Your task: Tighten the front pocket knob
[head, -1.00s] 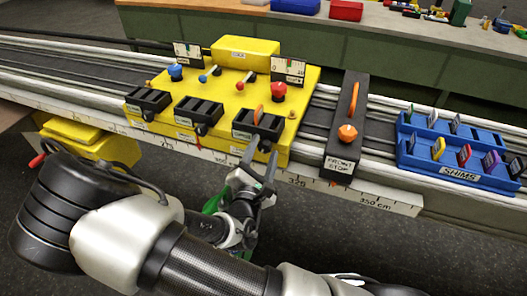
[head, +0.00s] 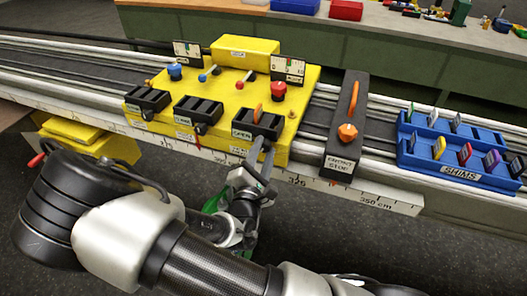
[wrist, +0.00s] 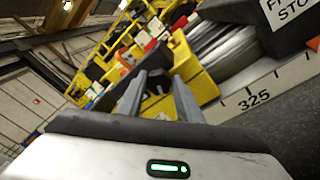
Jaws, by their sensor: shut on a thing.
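The yellow carriage (head: 225,100) sits on the rails and carries three black pockets along its near side.
The black front stop (head: 342,148), with an orange knob (head: 347,132), stands just right of the carriage. A blue shim tray (head: 415,152) lies further right. A scale (head: 380,199) runs along the rail's near edge. A workbench (head: 400,38) stands behind.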

